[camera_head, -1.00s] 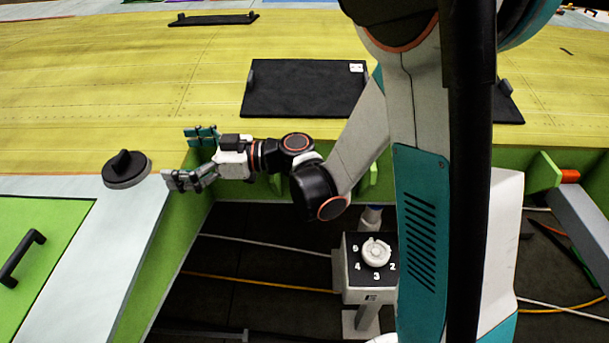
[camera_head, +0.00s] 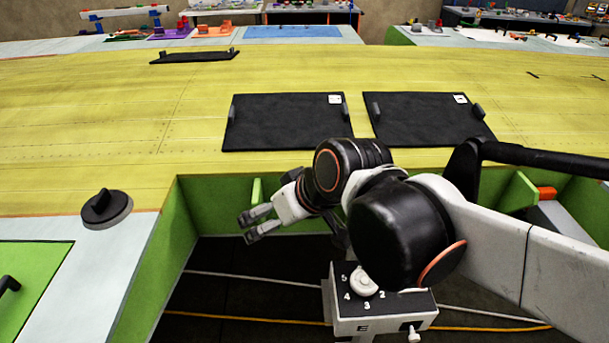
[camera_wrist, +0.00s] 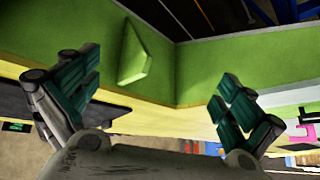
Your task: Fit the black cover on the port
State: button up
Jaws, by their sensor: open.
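A round black cover (camera_head: 106,207) with a raised grip sits on a grey disc at the left, on the pale panel near the yellow wing skin's edge. I cannot tell whether the grey disc is the port or part of the cover. My gripper (camera_head: 247,228) is open and empty, to the right of the cover and apart from it, over the gap beside the green frame. In the wrist view my gripper (camera_wrist: 160,95) shows its two teal-padded fingers spread wide, with green frame walls beyond. The round cover cannot be made out there.
Two black rectangular plates (camera_head: 287,125) (camera_head: 428,117) lie on the yellow wing skin (camera_head: 130,130). A numbered dial box (camera_head: 380,305) stands below my arm. A green panel (camera_head: 40,270) with a black handle is at lower left. Green frame walls (camera_head: 165,255) border the dark gap.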

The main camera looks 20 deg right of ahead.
jog(key=s+d+m+h, duration=0.2)
jog(key=s+d, duration=0.2)
jog(key=d, duration=0.1)
jog(key=shift+d+r+h, duration=0.2)
jog(key=shift+d+h, duration=0.15)
jog(key=shift+h, duration=0.05)
dwell(0.8)
